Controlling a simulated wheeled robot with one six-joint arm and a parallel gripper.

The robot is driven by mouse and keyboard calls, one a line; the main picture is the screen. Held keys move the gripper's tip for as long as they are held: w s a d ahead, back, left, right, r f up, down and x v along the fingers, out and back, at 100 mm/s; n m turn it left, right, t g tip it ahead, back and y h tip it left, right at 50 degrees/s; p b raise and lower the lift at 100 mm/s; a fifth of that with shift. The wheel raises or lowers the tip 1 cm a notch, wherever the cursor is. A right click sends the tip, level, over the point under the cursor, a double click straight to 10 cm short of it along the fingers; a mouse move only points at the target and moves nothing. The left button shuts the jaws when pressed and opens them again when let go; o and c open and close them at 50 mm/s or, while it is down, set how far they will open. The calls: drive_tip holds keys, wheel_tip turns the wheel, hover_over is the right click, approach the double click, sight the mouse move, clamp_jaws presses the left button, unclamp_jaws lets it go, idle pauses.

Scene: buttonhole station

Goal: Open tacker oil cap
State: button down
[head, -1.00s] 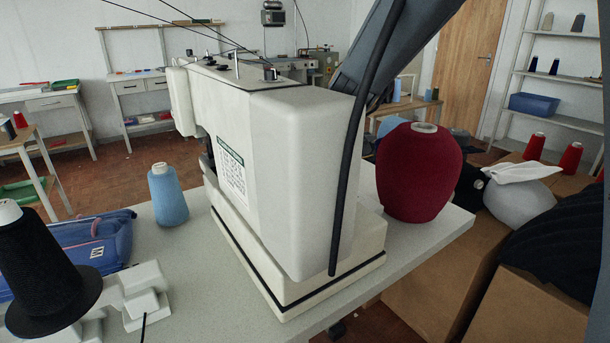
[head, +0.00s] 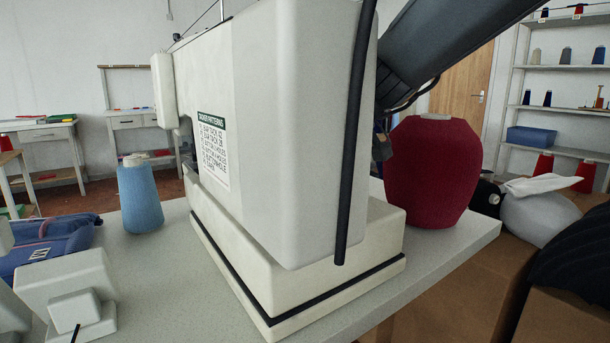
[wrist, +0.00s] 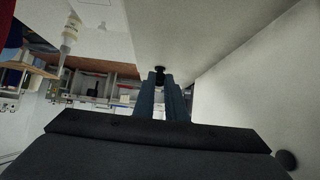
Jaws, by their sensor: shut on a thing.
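The pale buttonhole tacker (head: 270,140) stands on the table in the head view. In the wrist view, its pale surfaces (wrist: 250,90) fill the right side and upper middle. My gripper (wrist: 160,78) has its two blue-grey fingers close together, shut on a small dark round piece that looks like the oil cap (wrist: 159,70). The piece is at the fingertips, close to the tacker's pale surface. Whether it is seated or free is hard to tell.
A large dark red thread cone (head: 433,172) stands right of the tacker, near my arm. A blue thread cone (head: 139,198) and a blue bag (head: 45,240) are on the left. The table (head: 160,265) is clear between.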

drive_tip(key=shift+s+d+f+t+y+b, duration=0.25)
drive_tip(key=shift+t+y+b, duration=0.35)
drive_tip(key=shift+b, duration=2.85)
drive_tip(key=shift+s+f+t+b, duration=0.1)
drive_tip(key=shift+t+b, duration=0.2)
drive_tip(key=shift+b, duration=0.05)
drive_tip(key=shift+s+f+t, duration=0.1)
drive_tip(key=shift+f+t, duration=0.2)
drive_tip(key=c, duration=1.8)
unclamp_jaws()
drive_tip(key=shift+s+d, duration=0.1)
drive_tip(key=p+v, duration=0.3)
drive_tip(key=p, duration=0.2)
drive_tip(key=shift+r, duration=0.15)
drive_tip(key=p+v, duration=0.4)
drive_tip(key=p, duration=0.2)
drive_tip(key=shift+s+d+p, duration=0.2)
drive_tip(key=shift+d+p, duration=0.05)
drive_tip(key=shift+p, duration=0.1)
drive_tip(key=shift+p, duration=0.3)
